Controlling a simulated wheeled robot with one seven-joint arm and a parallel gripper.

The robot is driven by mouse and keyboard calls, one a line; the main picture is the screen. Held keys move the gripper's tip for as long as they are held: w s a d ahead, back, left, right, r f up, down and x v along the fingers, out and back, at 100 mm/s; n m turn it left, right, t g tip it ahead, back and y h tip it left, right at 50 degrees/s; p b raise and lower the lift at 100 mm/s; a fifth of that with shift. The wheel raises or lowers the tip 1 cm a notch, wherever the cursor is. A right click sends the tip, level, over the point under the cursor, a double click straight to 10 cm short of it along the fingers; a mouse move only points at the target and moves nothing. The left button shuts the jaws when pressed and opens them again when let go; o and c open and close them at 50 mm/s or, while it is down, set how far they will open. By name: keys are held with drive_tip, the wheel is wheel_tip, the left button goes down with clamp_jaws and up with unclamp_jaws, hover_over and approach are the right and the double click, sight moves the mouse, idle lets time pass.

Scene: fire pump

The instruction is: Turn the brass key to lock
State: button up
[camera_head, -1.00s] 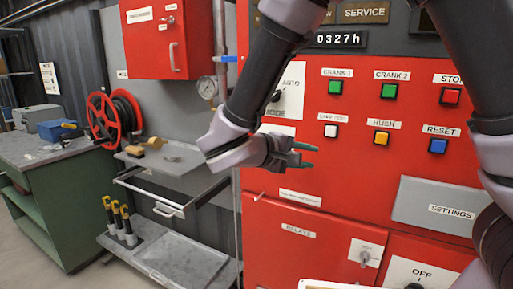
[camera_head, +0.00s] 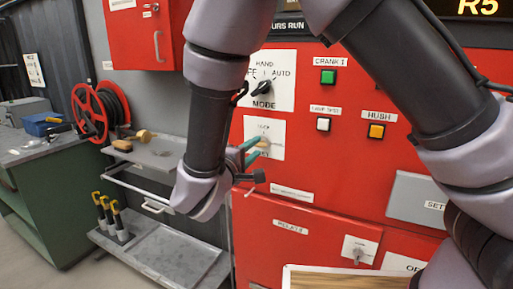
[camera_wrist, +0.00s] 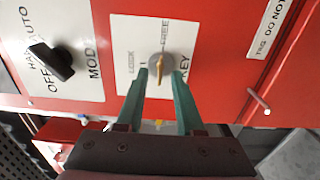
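The brass key (camera_wrist: 160,73) stands in a round grey lock on a white plate (camera_wrist: 123,35) marked LOCK and KEY in the wrist view. My gripper (camera_wrist: 158,76) has its two green fingers apart, one on each side of the key, with small gaps visible. How deep the fingertips reach past the key is hard to tell. In the head view my gripper (camera_head: 254,150) is at the white key plate (camera_head: 251,126) on the red panel, and its fingers partly cover the key.
The black MODE knob (camera_wrist: 52,63) sits beside the key plate. A small light pin (camera_wrist: 259,101) sticks out of the panel on the other side.

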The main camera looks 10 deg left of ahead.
drive_tip(key=shift+x, duration=0.8)
clamp_jaws()
